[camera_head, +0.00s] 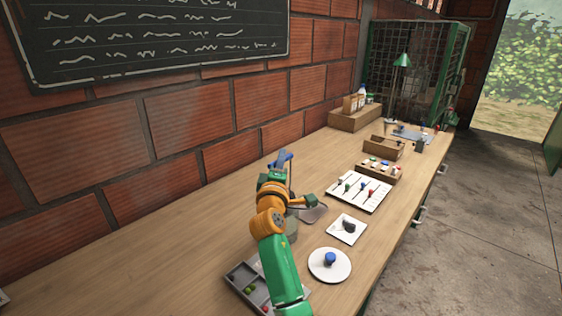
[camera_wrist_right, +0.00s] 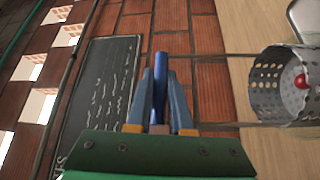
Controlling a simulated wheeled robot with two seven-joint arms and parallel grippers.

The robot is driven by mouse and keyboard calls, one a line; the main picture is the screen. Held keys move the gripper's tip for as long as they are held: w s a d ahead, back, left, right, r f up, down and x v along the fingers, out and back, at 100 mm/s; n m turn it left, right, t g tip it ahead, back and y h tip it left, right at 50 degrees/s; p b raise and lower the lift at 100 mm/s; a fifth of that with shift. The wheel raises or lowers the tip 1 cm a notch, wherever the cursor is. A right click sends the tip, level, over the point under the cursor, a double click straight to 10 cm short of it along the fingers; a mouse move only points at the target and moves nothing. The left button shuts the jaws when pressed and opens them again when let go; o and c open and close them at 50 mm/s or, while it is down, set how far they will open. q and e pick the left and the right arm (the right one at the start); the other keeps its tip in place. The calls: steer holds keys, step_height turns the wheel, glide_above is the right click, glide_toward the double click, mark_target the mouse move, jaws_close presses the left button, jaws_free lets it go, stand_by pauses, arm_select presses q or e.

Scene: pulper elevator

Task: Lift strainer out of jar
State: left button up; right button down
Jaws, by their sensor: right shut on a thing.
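My right gripper (camera_head: 281,160) is above the bench, its fingers shut on the blue handle of the strainer. In the right wrist view the blue handle (camera_wrist_right: 160,85) stands between the two fingers. Thin wires run from the handle side to the perforated metal strainer basket (camera_wrist_right: 282,85), which has a red fruit (camera_wrist_right: 301,81) in it. In the head view a grey cylinder (camera_head: 292,228) shows below the gripper, partly behind my arm; I cannot tell whether it is the jar or the basket. How far the basket sits in the jar is unclear. My left gripper is out of view.
A divided tray (camera_head: 243,271) with small fruits lies at the near left of my arm. To the right are a white plate (camera_head: 318,262) with a blue item, a white square dish (camera_head: 339,232) and a white sorting board (camera_head: 346,196).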

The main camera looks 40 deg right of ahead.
steer(key=shift+r+p, duration=2.15)
steer(key=shift+r, duration=0.45)
steer(key=shift+f, duration=0.15)
